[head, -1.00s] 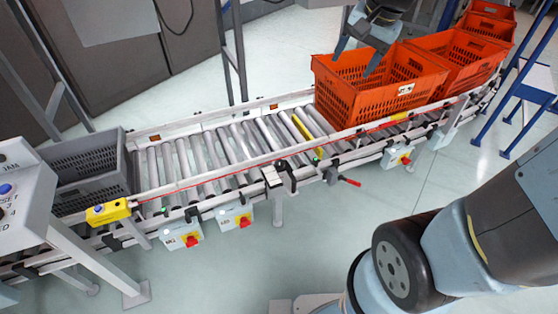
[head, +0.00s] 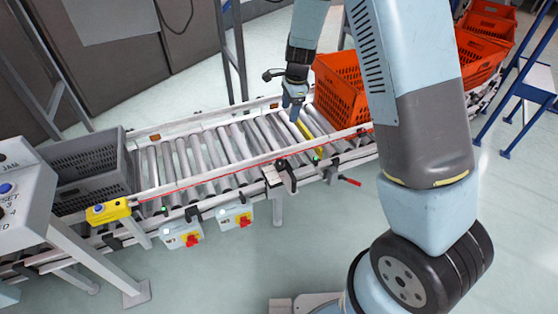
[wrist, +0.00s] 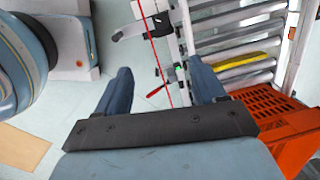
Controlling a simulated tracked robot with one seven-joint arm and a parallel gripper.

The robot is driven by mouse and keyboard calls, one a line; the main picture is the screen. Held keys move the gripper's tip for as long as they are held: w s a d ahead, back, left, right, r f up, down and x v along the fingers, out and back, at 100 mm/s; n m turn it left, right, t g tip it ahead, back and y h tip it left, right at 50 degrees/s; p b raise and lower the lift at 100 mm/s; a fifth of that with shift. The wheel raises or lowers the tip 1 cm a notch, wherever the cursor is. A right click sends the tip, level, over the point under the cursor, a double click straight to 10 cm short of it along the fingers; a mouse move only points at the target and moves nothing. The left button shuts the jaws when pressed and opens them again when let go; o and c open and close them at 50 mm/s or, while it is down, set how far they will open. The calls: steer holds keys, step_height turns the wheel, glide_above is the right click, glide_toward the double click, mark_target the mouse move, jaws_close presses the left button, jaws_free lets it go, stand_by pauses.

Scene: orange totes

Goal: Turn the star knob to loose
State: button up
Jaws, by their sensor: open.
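I cannot pick out the star knob for certain. A dark clamp-like fitting (head: 289,179) sits on the near rail beside a small pale plate (head: 271,176); in the wrist view a dark fitting (wrist: 160,21) shows near the top. A red-handled lever (head: 350,181) sticks out from the near rail farther right; in the wrist view this red handle (wrist: 156,90) lies between my fingers. My gripper (head: 292,117) points down over the rollers, left of the nearest orange tote. In the wrist view my gripper (wrist: 163,78) is open with nothing between its fingers.
The roller conveyor (head: 215,155) runs across the view. Orange totes (head: 340,88) stand on its right part, a grey tote (head: 85,165) at its left. Switch boxes with red knobs (head: 191,240) hang below the near rail. The floor in front is clear.

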mark_target(280, 161)
steer(key=a+f+m, duration=0.1)
steer(key=f, duration=0.8)
steer(key=w+a+f+m+h, duration=0.1)
steer(key=f, duration=0.8)
steer(key=a+f+m, duration=0.1)
steer(key=f, duration=0.8)
steer(key=shift+w+a, duration=0.15)
steer(key=shift+w, duration=0.25)
steer(key=shift+r, duration=0.1)
steer(key=c, duration=1.1)
